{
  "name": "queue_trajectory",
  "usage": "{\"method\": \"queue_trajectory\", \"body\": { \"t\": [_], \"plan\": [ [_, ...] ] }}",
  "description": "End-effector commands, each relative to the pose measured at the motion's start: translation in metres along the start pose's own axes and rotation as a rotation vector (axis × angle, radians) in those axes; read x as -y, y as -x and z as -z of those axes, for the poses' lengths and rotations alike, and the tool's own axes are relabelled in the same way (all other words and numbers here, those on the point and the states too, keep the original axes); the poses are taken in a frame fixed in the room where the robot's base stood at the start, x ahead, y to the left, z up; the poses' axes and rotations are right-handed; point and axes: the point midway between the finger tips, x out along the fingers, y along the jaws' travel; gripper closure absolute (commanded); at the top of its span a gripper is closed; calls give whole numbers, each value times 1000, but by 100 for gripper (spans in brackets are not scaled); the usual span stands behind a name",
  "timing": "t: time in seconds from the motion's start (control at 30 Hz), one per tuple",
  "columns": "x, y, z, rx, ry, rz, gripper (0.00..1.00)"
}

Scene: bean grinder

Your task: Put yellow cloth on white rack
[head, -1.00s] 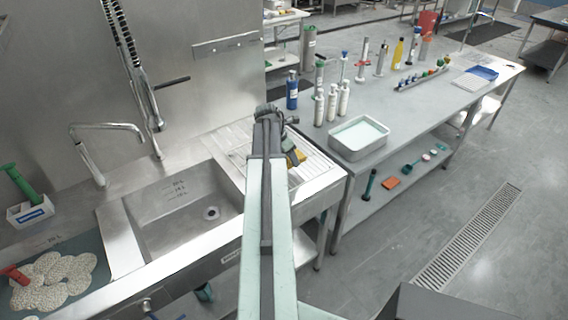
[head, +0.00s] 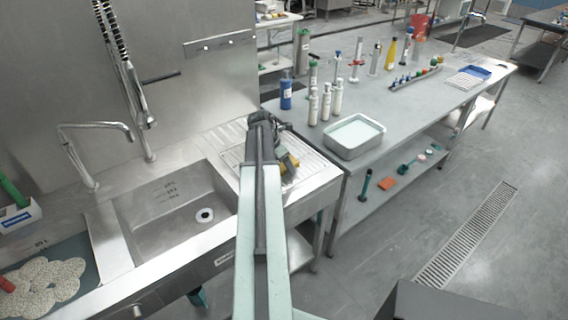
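My gripper (head: 283,152) is at the end of my outstretched arm, over the drainboard and right at the yellow patch. Its fingers are dark and small, so I cannot tell whether they are open or touch the cloth. A white slotted rack (head: 463,80) lies at the far right end of the grey bench, beside a blue tray; it may be the white rack.
The steel sink basin (head: 170,215) is left of my arm. A blue bottle (head: 286,92) stands at the bench's left edge. Open floor (head: 400,240) lies to the right.

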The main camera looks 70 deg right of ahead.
Motion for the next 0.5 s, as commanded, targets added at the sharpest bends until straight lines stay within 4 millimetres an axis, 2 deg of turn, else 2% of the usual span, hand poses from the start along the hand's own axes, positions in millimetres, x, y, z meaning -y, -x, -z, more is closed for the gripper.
{"method": "queue_trajectory", "body": {
  "t": [0.13,0.27,0.5],
  "plan": [
    [0,5,-2,0,-1,0,23],
    [1,21,-4,0,-1,0,23],
    [1,74,-6,1,0,0,23]
  ]
}}
